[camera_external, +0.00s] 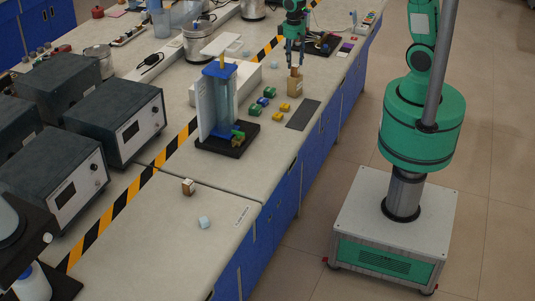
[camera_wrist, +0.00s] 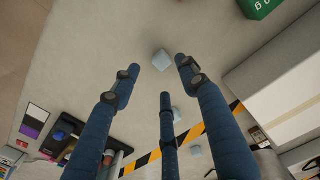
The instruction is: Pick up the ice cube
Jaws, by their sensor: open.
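My gripper (camera_external: 294,62) is over the far part of the bench in the external view, pointing down. In the wrist view its three blue fingers (camera_wrist: 157,74) are spread open with nothing between them. A pale blue, ice-like cube (camera_wrist: 162,60) lies on the bench just past the fingertips, between the left and right fingers. Two similar pale cubes show lower down, one (camera_wrist: 177,115) partly behind the middle finger and one (camera_wrist: 194,152) farther off. In the external view a pale blue cube (camera_external: 204,222) sits on the near bench; the cubes under my gripper are not clear there.
A brown block (camera_external: 294,84) stands just below my gripper in the external view. Green, blue and yellow small blocks (camera_external: 268,95) lie nearby. A blue-framed apparatus (camera_external: 222,105) stands closer. A dark tray (camera_external: 320,43) is beyond. A green block (camera_wrist: 260,8) edges the wrist view.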

